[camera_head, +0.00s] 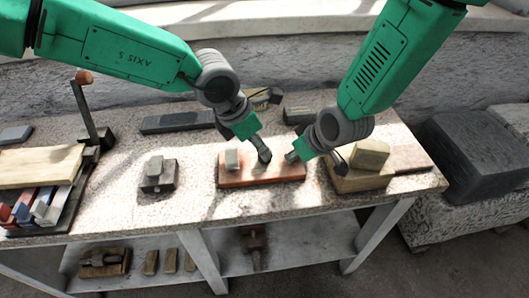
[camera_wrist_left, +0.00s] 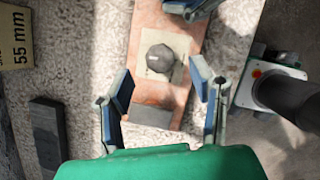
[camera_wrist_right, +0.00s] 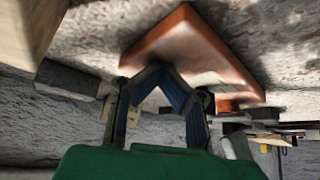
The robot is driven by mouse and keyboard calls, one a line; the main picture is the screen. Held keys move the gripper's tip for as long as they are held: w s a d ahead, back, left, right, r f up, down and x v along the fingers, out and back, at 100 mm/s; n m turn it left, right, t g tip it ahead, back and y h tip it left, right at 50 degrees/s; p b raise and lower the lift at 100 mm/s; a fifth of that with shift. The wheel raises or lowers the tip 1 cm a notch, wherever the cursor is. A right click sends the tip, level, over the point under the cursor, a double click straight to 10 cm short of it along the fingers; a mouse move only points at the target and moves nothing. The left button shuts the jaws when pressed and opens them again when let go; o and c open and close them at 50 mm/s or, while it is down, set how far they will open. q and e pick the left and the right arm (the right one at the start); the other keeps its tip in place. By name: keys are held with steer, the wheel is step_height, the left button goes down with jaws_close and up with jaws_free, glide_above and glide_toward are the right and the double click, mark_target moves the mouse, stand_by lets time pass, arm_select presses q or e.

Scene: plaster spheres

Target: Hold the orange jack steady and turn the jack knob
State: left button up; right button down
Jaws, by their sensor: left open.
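The orange jack (camera_head: 282,171) is a flat orange slab lying on the table. In the left wrist view its slab (camera_wrist_left: 156,22) carries a pale plate with a dark grey faceted knob (camera_wrist_left: 160,58). My left gripper (camera_head: 262,150) reaches down over the jack. In the left wrist view its fingers (camera_wrist_left: 163,88) are apart on either side of the slab, with the knob beyond the gap and nothing held. My right gripper (camera_head: 292,157) is at the jack's right end. In the right wrist view its fingertips (camera_wrist_right: 160,70) meet in front of the slab (camera_wrist_right: 185,42); contact is unclear.
A wooden block (camera_head: 368,155) stands close to the right of my right gripper. A small grey block on a dark base (camera_head: 158,176) is left of the jack. Dark bars (camera_head: 178,121) lie behind. The table front before the jack is clear.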

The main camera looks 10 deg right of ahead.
arm_select(q)
steer(key=shift+x, duration=2.4)
arm_select(e)
steer(key=shift+s+f, duration=0.1)
steer(key=shift+f, duration=0.05)
arm_select(q)
jaws_close()
steer(key=shift+n, duration=0.3)
steer(key=n+t, duration=0.1)
steer(key=n, duration=0.1)
steer(key=n+y, duration=0.1)
steer(key=n, duration=0.2)
steer(key=shift+n+t, duration=0.3)
steer(key=shift+t, duration=0.1)
steer(key=n+t+y, duration=0.1)
steer(key=n+y, duration=0.1)
steer(key=n, duration=0.3)
arm_select(e)
steer(key=shift+d, duration=0.1)
arm_select(q)
steer(key=shift+n+y, duration=0.3)
steer(key=shift+n, duration=0.1)
